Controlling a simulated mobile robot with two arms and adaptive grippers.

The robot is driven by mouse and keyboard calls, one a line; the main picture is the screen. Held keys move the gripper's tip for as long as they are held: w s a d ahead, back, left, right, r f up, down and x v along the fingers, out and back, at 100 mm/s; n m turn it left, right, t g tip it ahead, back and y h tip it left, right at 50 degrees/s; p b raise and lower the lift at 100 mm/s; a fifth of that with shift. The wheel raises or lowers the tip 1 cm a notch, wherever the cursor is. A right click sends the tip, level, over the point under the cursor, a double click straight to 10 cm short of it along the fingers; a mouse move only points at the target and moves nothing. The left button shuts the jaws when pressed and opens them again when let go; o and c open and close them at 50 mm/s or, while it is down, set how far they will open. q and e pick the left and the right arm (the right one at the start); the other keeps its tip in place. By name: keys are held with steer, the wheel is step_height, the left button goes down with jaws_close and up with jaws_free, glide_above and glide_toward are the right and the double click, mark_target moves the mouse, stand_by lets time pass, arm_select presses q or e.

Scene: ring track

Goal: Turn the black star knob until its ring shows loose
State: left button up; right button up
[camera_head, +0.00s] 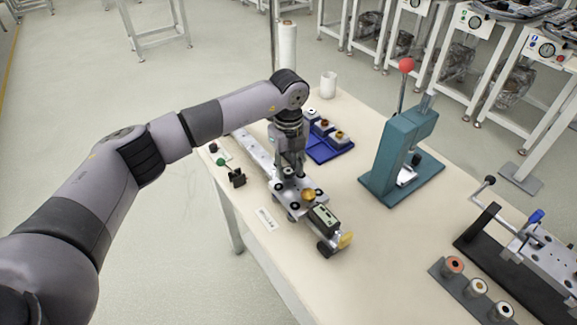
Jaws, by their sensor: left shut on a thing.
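My left gripper (290,172) points down over the plate of a metal carriage (314,203) on a silver rail (255,152). Its fingers are shut on a small dark part on the plate, which appears to be the black star knob. The fingers hide most of that knob, and its ring cannot be made out. A brass-coloured knob (308,195) and a dark box with a display (323,218) sit on the carriage just in front of the gripper. My right gripper is not in view.
A blue tray (330,150) with small parts stands behind the carriage. A teal lever press (400,160) with a red ball stands to the right. A black clamp fixture (510,250) and a rack of rollers (474,287) lie at the front right. The table (350,265) is clear between them.

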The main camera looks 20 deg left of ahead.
mark_target(289, 171)
arm_select(q)
steer(key=shift+s+f, duration=0.2)
steer(key=shift+f, duration=0.15)
steer(key=o, duration=1.1)
steer(key=shift+w+r, duration=0.15)
steer(key=shift+w, duration=0.05)
steer(key=shift+o, duration=0.2)
steer(key=shift+r, duration=0.15)
step_height(289, 171, up, 12)
